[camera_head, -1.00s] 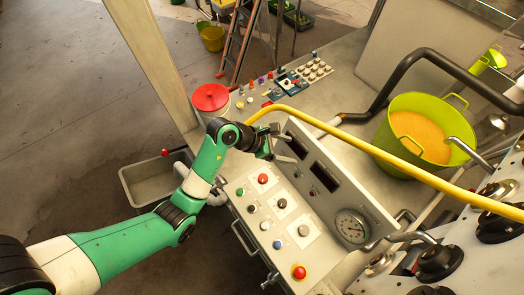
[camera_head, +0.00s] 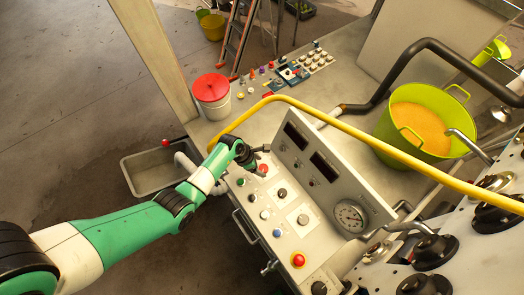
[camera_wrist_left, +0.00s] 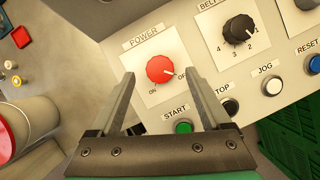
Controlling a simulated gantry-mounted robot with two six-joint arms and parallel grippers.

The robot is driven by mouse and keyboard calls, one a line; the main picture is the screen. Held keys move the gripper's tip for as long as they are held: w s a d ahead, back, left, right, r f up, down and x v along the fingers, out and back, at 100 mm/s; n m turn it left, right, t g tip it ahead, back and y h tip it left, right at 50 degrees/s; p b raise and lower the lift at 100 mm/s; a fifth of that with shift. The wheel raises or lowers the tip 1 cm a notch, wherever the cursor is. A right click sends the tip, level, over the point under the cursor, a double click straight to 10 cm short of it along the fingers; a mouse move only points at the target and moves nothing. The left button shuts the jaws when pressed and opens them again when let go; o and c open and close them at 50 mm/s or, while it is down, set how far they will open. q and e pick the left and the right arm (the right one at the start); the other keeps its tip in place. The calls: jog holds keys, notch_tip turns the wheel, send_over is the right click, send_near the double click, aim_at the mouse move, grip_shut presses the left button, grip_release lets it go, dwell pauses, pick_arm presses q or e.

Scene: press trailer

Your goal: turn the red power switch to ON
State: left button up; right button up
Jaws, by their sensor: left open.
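The red power switch (camera_wrist_left: 160,69) is a round knob on a white plate marked POWER, with ON at its lower left and OFF at its right. Its white pointer mark faces OFF. It also shows in the head view (camera_head: 263,169) on the control panel (camera_head: 250,213). My left gripper (camera_wrist_left: 164,88) is open, its two fingers reaching toward the switch, one on each side below it in the wrist view. The fingers look apart from the knob. In the head view my left gripper (camera_head: 254,170) is close beside the switch. My right gripper is not seen.
Near the switch are a black BELT dial (camera_wrist_left: 239,29), a green START button (camera_wrist_left: 183,126) and STOP, JOG and RESET buttons. A yellow hose (camera_head: 350,135) arches over the panel. A gauge box (camera_head: 325,170) rises behind it. A red-lidded bucket (camera_head: 211,95) stands farther back.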

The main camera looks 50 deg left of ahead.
aim_at(263, 168)
pick_arm(q)
jog(key=shift+x, duration=1.25)
grip_shut()
